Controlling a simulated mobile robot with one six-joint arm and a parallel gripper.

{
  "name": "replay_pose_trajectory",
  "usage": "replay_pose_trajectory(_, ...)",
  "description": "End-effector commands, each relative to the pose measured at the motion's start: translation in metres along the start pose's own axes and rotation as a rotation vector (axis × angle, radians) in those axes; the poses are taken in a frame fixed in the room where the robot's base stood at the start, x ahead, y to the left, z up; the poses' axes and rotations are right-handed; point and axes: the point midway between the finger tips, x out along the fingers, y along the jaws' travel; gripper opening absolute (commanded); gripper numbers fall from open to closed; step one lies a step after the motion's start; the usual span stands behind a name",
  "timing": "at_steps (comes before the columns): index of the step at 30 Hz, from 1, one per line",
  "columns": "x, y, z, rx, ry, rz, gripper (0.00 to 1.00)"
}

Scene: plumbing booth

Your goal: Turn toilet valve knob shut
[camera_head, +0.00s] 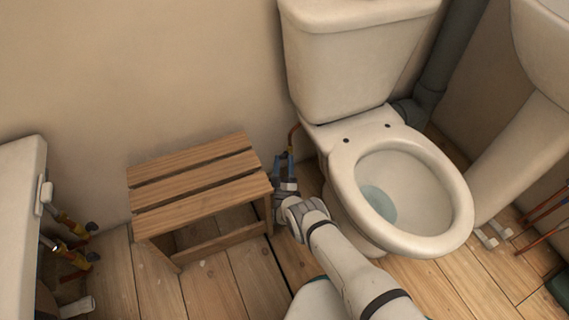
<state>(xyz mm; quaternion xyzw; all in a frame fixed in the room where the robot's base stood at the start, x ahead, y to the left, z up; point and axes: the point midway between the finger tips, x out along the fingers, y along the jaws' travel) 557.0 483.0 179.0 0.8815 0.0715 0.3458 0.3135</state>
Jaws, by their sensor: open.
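The white toilet (405,185) stands right of centre, with its tank (350,60) against the wall. A thin copper pipe (292,138) runs down beside the tank's left side, where the toilet valve would be. My arm reaches up from the bottom, and my gripper (285,168) is open at the lower end of this pipe, between stool and toilet. Blue parts show there; I cannot tell whether they are fingers or valve. The knob cannot be made out clearly, and contact cannot be judged.
A slatted wooden stool (200,185) stands close on the left of my gripper. Other valves and pipes (75,255) sit under a white fixture (20,190) at far left. A sink pedestal (520,150) and red pipes (545,205) are at right. Wooden floor shows between.

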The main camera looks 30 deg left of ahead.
Motion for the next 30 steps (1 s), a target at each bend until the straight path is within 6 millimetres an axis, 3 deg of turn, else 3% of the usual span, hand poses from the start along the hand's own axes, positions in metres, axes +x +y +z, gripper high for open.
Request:
replay_pose_trajectory(9,0.037,0.038,-0.036,0.0,0.001,0.004,0.6)
replay_pose_trajectory(15,0.051,0.054,-0.051,0.001,0.001,0.002,0.6)
replay_pose_trajectory(30,0.054,0.057,-0.055,0.001,0.002,0.0,0.6)
